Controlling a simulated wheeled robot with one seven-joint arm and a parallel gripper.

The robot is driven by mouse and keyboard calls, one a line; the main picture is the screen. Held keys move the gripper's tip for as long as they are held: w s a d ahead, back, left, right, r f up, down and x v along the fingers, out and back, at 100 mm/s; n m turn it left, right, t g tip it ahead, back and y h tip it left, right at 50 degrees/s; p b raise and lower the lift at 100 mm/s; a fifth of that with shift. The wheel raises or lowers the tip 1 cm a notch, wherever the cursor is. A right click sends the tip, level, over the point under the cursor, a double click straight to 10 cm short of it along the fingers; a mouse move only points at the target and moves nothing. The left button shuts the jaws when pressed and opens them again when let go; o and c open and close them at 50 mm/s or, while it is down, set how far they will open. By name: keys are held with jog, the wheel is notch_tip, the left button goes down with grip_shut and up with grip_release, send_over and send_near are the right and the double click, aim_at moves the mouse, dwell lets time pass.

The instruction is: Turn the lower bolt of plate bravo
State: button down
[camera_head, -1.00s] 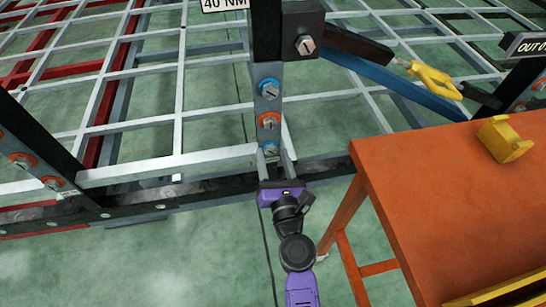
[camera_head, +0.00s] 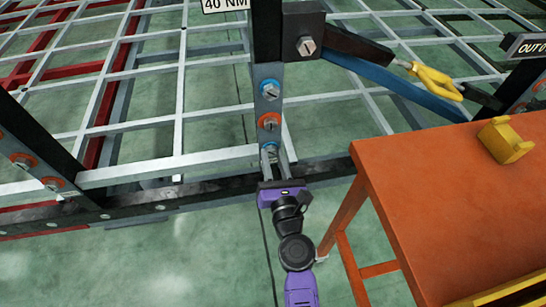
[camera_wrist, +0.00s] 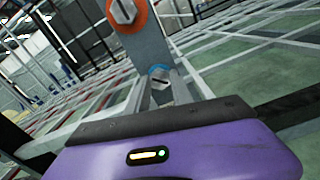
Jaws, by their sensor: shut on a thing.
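A grey upright plate (camera_head: 267,104) in the middle carries a column of bolts, and I cannot read a name on it. Its upper bolt (camera_head: 269,90) has a blue ring, its middle bolt (camera_head: 269,121) an orange ring, and its lower bolt (camera_head: 270,147) a blue ring. The orange-ringed bolt (camera_wrist: 122,11) and the lower bolt (camera_wrist: 160,73) show in the wrist view. My gripper (camera_head: 271,159) is at the lower bolt from below, its two fingers shut on the bolt head. The fingers partly hide the head in the head view.
An orange table (camera_head: 440,200) stands at the right, with a yellow object (camera_head: 505,140) on it. A dark beam (camera_head: 130,212) runs low behind my gripper. A black block with a bolt (camera_head: 305,46) and a yellow-handled clamp (camera_head: 436,82) are above. Open green floor lies at front left.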

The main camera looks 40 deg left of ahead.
jog(key=n, duration=0.4)
jog(key=shift+n+b, duration=0.3)
jog(key=shift+n, duration=0.1)
jog(key=n, duration=0.4)
jog(key=shift+n, duration=0.3)
jog(key=n+b, duration=0.1)
jog(key=n, duration=0.3)
jog(key=shift+n, duration=0.3)
jog(key=n+b, duration=0.1)
jog(key=n, duration=0.4)
jog(key=n+b, duration=0.1)
jog(key=n, duration=0.4)
jog(key=shift+a, duration=0.1)
jog(key=n+b, duration=0.2)
jog(key=n, duration=0.2)
jog(key=n+b, duration=0.1)
jog(key=n, duration=0.3)
jog(key=shift+f, duration=0.1)
jog(key=shift+n+b, duration=1.2)
jog(key=shift+n, duration=1)
